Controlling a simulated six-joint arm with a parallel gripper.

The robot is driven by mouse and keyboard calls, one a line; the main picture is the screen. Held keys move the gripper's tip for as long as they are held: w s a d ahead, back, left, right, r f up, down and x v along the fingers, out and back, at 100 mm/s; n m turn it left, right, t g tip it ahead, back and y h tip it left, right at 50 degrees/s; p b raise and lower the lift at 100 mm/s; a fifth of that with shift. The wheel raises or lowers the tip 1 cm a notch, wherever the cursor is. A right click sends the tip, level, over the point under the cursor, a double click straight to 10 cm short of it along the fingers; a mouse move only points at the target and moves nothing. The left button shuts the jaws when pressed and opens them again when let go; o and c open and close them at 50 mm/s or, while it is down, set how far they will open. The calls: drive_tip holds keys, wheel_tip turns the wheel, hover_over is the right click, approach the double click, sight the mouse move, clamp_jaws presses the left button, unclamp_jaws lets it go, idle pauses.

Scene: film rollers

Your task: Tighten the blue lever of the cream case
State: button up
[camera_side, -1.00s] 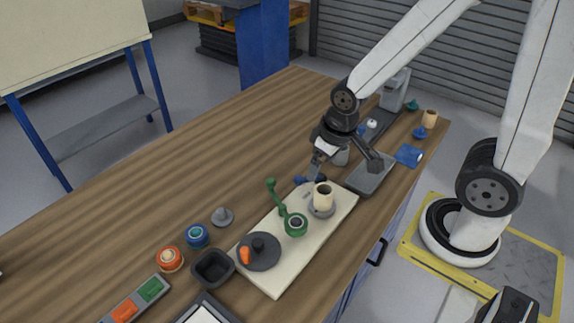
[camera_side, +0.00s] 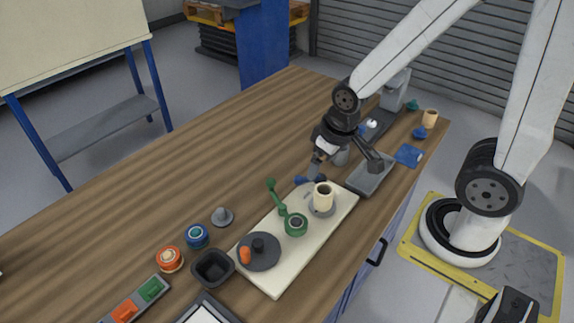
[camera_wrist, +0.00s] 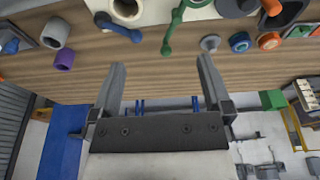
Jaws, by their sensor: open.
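The cream case (camera_side: 318,233) is a long flat slab on the wooden bench. Its blue lever (camera_side: 310,179) sticks out near its far end, beside a cream cylinder (camera_side: 323,195) on a grey round base. The blue lever also shows at the top of the wrist view (camera_wrist: 118,29). My gripper (camera_side: 344,173) is open and empty above the bench by that far end. In the side view one finger overlaps part of the lever, and I cannot tell whether they touch. In the wrist view the lever lies beyond the fingertips of my gripper (camera_wrist: 158,68), nearer the left finger.
The case also carries a green lever (camera_side: 275,190) and an orange lever (camera_side: 245,255) by a dark disc. A grey tray (camera_side: 371,178) lies close to the gripper's right finger. A grey knob (camera_side: 222,217) and a black bin (camera_side: 213,267) stand left of the case. The bench's back-left is clear.

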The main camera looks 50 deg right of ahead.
drive_tip(key=c, duration=0.5)
drive_tip(key=n+g, duration=0.4)
drive_tip(key=n, duration=0.9)
hover_over(304, 179)
drive_tip(key=w, duration=0.1)
drive_tip(key=f, duration=0.8)
drive_tip(key=shift+w+d+f, duration=0.2)
drive_tip(key=shift+d+f, duration=0.05)
drive_tip(key=shift+w+d+f+n+g+y, duration=0.15)
drive_tip(key=shift+d+f+n+g, duration=0.05)
drive_tip(key=shift+f+n, duration=0.2)
drive_tip(key=shift+w+d+f+n+g+y, duration=0.15)
drive_tip(key=shift+d+f+n+g, duration=0.1)
drive_tip(key=shift+n, duration=0.25)
drive_tip(key=shift+x, duration=3.85)
